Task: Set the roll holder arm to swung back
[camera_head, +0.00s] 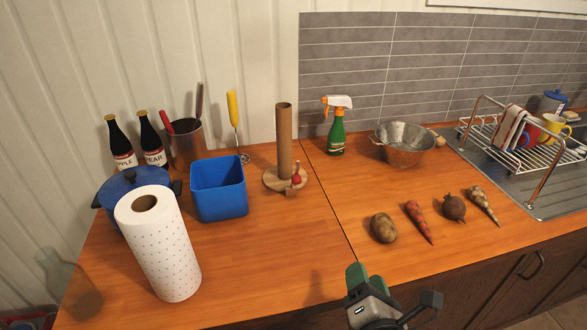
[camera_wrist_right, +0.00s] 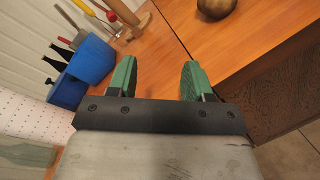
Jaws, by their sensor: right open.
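The roll holder has a round wooden base (camera_head: 272,183) and stands on the counter, with a brown cardboard tube (camera_head: 284,140) upright on it. A short arm with a red knob (camera_head: 297,179) stands at the base's front right edge, close to the tube. The holder's base also shows at the top of the right wrist view (camera_wrist_right: 137,24). My right gripper (camera_head: 362,284), with green fingers, is at the counter's front edge, in front of and right of the holder. In the wrist view its fingers (camera_wrist_right: 157,76) are apart with nothing between them. My left gripper is out of view.
A paper towel roll (camera_head: 160,246), a blue bin (camera_head: 219,190) and a blue pot (camera_head: 112,187) stand left of the holder. A spray bottle (camera_head: 337,128), a colander (camera_head: 404,146) and several vegetables lie right. The counter before the holder is clear.

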